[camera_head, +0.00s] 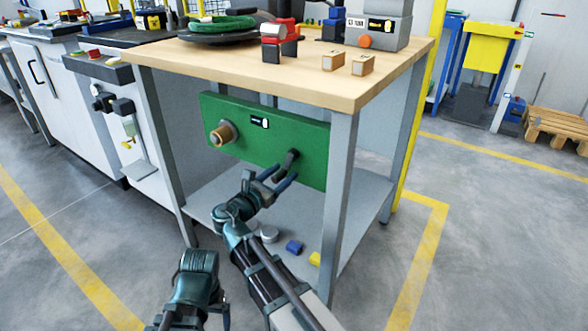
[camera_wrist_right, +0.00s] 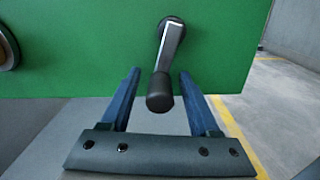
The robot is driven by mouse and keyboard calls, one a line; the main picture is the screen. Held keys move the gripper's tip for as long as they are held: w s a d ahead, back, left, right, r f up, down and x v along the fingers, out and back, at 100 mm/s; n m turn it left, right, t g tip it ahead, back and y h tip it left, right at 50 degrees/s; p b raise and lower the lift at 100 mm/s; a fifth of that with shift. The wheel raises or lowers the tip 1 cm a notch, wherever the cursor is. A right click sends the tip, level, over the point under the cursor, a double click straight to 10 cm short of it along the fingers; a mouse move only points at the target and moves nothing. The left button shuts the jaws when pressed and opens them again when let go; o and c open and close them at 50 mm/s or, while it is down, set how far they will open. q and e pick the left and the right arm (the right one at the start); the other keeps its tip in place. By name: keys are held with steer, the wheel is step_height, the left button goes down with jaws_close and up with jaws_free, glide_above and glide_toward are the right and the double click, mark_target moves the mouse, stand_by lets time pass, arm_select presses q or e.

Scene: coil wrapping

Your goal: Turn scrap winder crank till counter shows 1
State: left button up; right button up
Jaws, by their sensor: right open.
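The scrap winder is a green panel (camera_head: 262,138) under the wooden table top, with a brass-coloured spool (camera_head: 222,135) at its left. A small counter display (camera_head: 259,121) sits near its top; its digits are too small to read. The crank (camera_head: 291,158) is at the panel's right. In the right wrist view the crank's arm (camera_wrist_right: 170,45) hangs down and its black knob (camera_wrist_right: 159,92) sits between the fingers. My right gripper (camera_head: 276,180) is open around the knob, also in the right wrist view (camera_wrist_right: 157,88). My left gripper (camera_head: 195,318) is low at the front, its fingers unclear.
The wooden table top (camera_head: 300,80) overhangs the panel, with grey legs (camera_head: 340,190) at the sides. Open floor lies right of the table.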

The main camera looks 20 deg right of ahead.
steer(key=shift+w+d, duration=0.1)
jaws_close()
stand_by(0.3)
